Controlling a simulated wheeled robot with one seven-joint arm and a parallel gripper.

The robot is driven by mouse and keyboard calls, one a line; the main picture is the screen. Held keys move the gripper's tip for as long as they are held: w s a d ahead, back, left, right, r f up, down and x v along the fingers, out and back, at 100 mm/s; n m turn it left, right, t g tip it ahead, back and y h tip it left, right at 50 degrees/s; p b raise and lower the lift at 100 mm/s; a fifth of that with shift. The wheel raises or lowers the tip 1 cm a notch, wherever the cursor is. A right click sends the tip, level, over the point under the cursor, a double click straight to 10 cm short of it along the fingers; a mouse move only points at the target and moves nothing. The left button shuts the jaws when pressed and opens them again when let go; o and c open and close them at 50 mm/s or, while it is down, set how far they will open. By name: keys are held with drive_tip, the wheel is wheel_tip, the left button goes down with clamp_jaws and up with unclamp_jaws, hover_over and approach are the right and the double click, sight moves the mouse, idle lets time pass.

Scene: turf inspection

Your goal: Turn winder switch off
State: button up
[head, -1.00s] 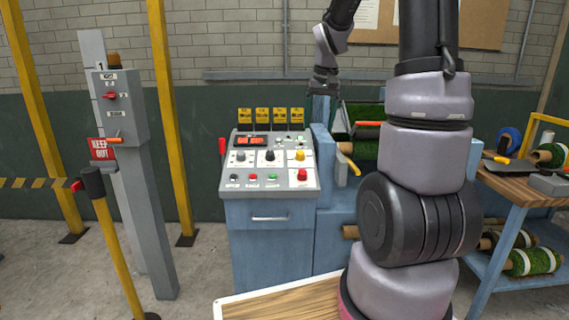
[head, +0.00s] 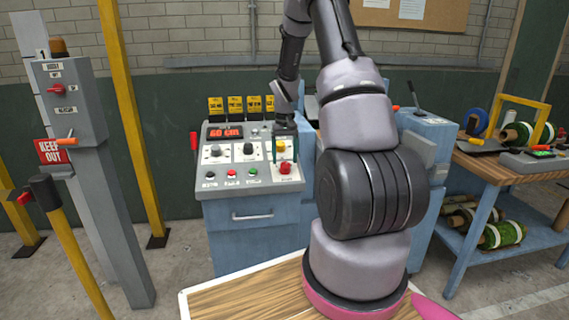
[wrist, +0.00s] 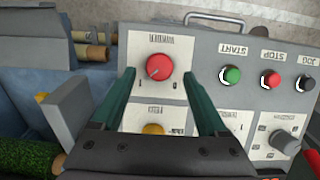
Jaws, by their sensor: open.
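The control panel (head: 217,178) stands in front of me with several knobs and buttons. A red rotary knob (head: 285,168) is at its lower right, below a yellow knob (head: 279,146). My gripper (head: 283,156) points down over this corner. Its teal fingers are open, one on each side of the red knob in the wrist view (wrist: 158,76). I cannot tell whether they touch it. The yellow knob (wrist: 152,129) is partly hidden by the gripper.
Green (wrist: 231,75), red (wrist: 270,79) and black (wrist: 305,84) buttons lie beside the red knob. A lit display (head: 225,132) reads 60 cm. A grey switch post (head: 80,110) stands left. A workbench with turf rolls (head: 503,235) is at right.

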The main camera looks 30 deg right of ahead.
drive_tip(key=shift+f, duration=1.3)
clamp_jaws()
